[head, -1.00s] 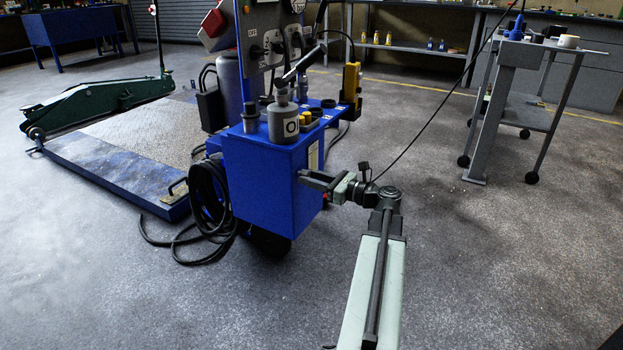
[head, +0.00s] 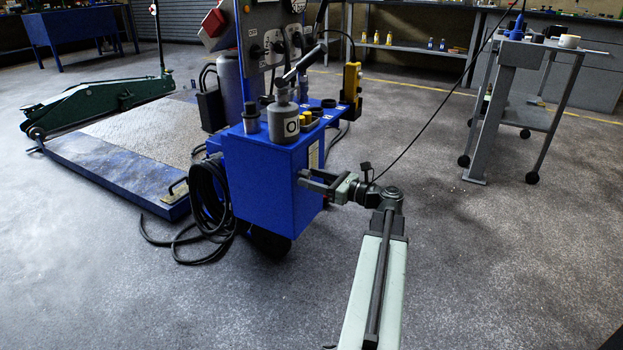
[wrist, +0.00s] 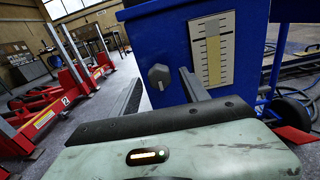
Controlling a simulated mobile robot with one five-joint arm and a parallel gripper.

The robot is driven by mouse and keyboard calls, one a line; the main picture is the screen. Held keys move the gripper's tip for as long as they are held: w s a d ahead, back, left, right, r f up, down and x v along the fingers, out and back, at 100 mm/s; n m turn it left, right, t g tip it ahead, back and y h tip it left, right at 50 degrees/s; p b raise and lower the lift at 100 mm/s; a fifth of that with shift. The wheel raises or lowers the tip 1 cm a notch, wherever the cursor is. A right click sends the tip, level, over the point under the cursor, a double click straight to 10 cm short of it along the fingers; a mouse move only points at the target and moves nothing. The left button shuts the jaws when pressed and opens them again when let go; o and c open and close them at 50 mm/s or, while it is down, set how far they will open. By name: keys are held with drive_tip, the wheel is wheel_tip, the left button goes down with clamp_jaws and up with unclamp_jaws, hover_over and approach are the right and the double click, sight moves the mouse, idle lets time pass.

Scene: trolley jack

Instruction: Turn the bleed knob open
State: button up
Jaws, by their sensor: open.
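The bleed knob (wrist: 160,76) is a dark grey knob on the side of the blue tank unit (head: 265,185), beside a level gauge. It shows in the wrist view between and beyond the two fingers of my gripper (wrist: 162,88). The fingers are apart, one on each side of the knob in the picture, and nothing is between them. I cannot tell how far the tips are from the knob. In the head view my gripper (head: 312,178) is at the right side of the blue unit, and the knob is hidden there.
The gauge plate (wrist: 213,50) is right of the knob. Black hoses (head: 205,205) hang left of the blue unit. A grey trolley (head: 520,90) is at right. The floor (head: 500,260) at front right is clear.

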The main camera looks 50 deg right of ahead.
drive_tip(key=v, duration=0.7)
drive_tip(key=shift+s, duration=0.15)
